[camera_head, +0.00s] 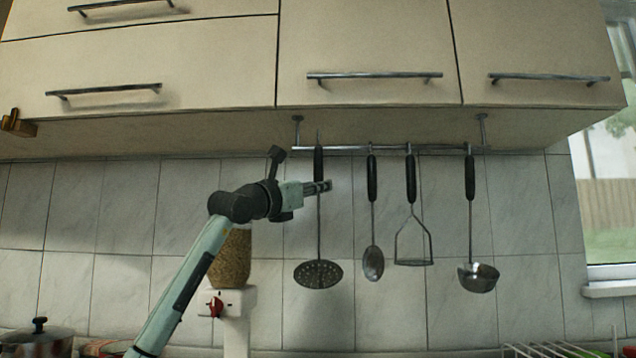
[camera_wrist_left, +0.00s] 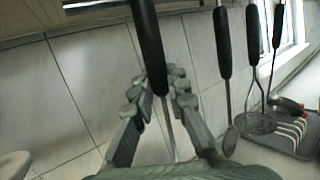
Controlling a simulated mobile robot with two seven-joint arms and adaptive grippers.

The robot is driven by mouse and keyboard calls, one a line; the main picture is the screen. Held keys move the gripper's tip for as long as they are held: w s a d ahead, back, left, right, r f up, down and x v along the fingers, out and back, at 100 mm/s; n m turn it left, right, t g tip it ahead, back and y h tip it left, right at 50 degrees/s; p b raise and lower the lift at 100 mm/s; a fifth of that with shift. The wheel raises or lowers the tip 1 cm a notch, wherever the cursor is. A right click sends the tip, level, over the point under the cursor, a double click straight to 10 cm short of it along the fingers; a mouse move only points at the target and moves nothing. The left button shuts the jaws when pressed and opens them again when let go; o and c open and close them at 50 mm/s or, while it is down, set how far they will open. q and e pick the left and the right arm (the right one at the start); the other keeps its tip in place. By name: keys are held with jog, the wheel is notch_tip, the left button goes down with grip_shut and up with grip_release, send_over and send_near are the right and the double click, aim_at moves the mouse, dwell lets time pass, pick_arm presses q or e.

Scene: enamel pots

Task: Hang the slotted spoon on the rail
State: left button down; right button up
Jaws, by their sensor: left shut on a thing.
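The slotted spoon (camera_head: 318,274) hangs upright, with a black handle, thin shaft and round perforated head. My left gripper (camera_head: 325,187) is shut on its shaft just below the handle. In the left wrist view the handle (camera_wrist_left: 150,45) rises from between the fingertips (camera_wrist_left: 164,95); the head is hidden there. The rail (camera_head: 341,149) runs under the wall cabinets. The handle's top is in front of the rail's left end and reaches a little above it; I cannot tell whether it is hooked on. My right gripper is not in view.
A spoon (camera_head: 373,264), a masher (camera_head: 414,262) and a ladle (camera_head: 479,278) hang on the rail to the right. The rail's left bracket (camera_head: 297,130) is close to the slotted spoon's handle. A jar (camera_head: 232,260) stands behind my left arm. A pot (camera_head: 38,341) is at lower left.

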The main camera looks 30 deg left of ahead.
pick_arm(q)
jog(key=shift+w+a+r+p, duration=0.1)
jog(key=shift+w+a+p, duration=0.25)
jog(key=shift+w, duration=0.25)
jog(key=shift+f, duration=0.3)
jog(key=shift+f+b, duration=0.15)
jog(key=shift+b, duration=0.2)
jog(key=shift+a+f, duration=0.1)
jog(key=shift+f, duration=0.2)
jog(key=shift+f+b, duration=0.3)
jog(key=shift+b, duration=0.2)
jog(key=shift+f, duration=0.15)
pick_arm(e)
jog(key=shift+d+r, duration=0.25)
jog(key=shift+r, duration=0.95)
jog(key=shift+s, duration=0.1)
